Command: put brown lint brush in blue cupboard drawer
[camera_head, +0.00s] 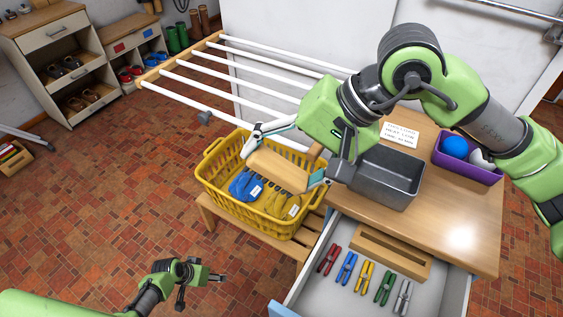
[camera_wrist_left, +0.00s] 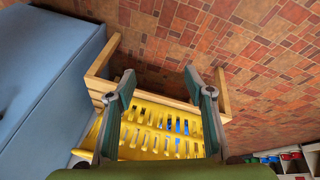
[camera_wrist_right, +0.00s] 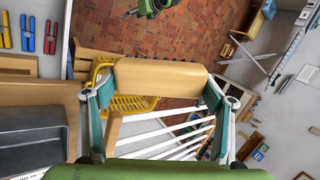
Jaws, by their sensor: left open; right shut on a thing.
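The brown lint brush (camera_head: 277,170) is a light wooden block with a short handle. My right gripper (camera_head: 290,157) is shut on it and holds it above the yellow basket. In the right wrist view the brush (camera_wrist_right: 160,78) spans between both fingers. The drawer (camera_head: 345,270) of the blue cupboard is pulled open at the bottom of the head view. Its blue front (camera_head: 283,310) shows only in part. The cupboard's blue side (camera_wrist_left: 45,65) shows in the left wrist view. My left gripper (camera_head: 200,277) is open and empty, low over the floor at the left.
The drawer holds several coloured clothespins (camera_head: 366,277) and a wooden divider (camera_head: 380,250). The yellow basket (camera_head: 215,185) with gloves stands on a wooden bench (camera_head: 285,248). A grey tub (camera_head: 390,178) and a purple bin (camera_head: 468,170) stand on the cupboard top. A white-barred rack (camera_head: 220,75) is behind.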

